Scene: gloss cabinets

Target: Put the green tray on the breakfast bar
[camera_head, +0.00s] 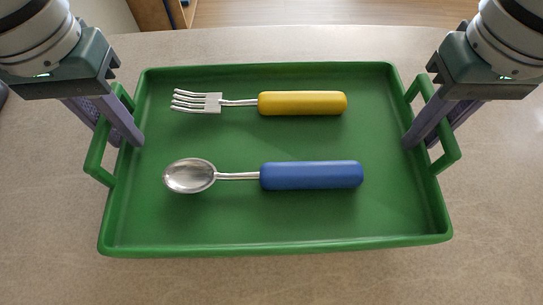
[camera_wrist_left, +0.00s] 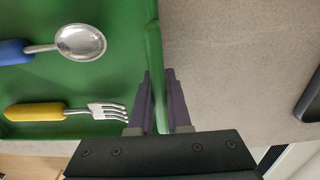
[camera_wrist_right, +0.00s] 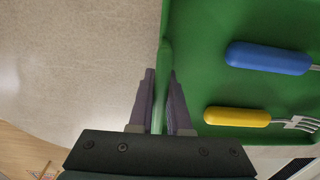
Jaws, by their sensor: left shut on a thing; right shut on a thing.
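The green tray (camera_head: 230,228) lies over a beige speckled counter in the head view, with a handle on its left and right sides. It carries a fork with a yellow handle (camera_head: 302,103) and a spoon with a blue handle (camera_head: 311,175). My left gripper (camera_head: 126,143) is shut on the tray's left side at the handle; its fingers straddle the green edge in the left wrist view (camera_wrist_left: 160,104). My right gripper (camera_head: 416,144) is shut on the tray's right side at the handle, also seen in the right wrist view (camera_wrist_right: 163,104). I cannot tell whether the tray touches the counter.
A dark object (camera_wrist_left: 309,98) sits at the right in the left wrist view. Beyond the counter's far edge is a wooden floor (camera_head: 330,12) and a brown wooden piece (camera_head: 152,14).

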